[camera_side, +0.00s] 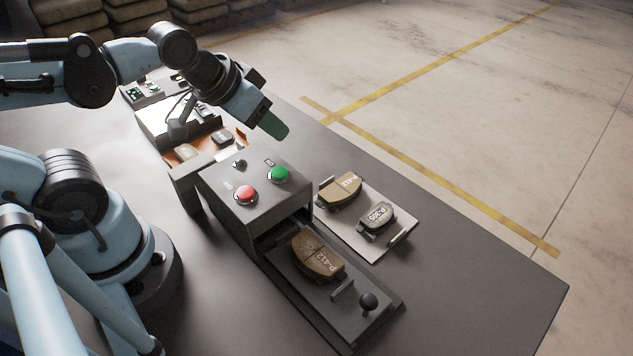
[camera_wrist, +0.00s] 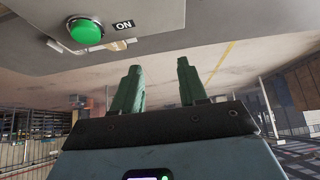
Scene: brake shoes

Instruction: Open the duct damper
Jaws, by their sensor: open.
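No part that I can surely name as the duct damper shows in either view. My gripper (camera_side: 273,126) is above the far side of a grey control box (camera_side: 225,190) in the side view, pointing down and right. In the wrist view, its two green fingers (camera_wrist: 158,66) stand apart with nothing between them. The box top carries a red button (camera_side: 246,195), a green button (camera_side: 279,174) and a small dark knob (camera_side: 239,163). The green button also shows in the wrist view (camera_wrist: 86,31), beside an ON label. The gripper appears clear of the box.
A tray (camera_side: 352,325) with a black knob (camera_side: 368,300) and a brown brake pad (camera_side: 318,253) extends from the box front. A light plate (camera_side: 405,228) to its right holds two pads. Bins and parts lie behind my gripper. The table's right side is clear.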

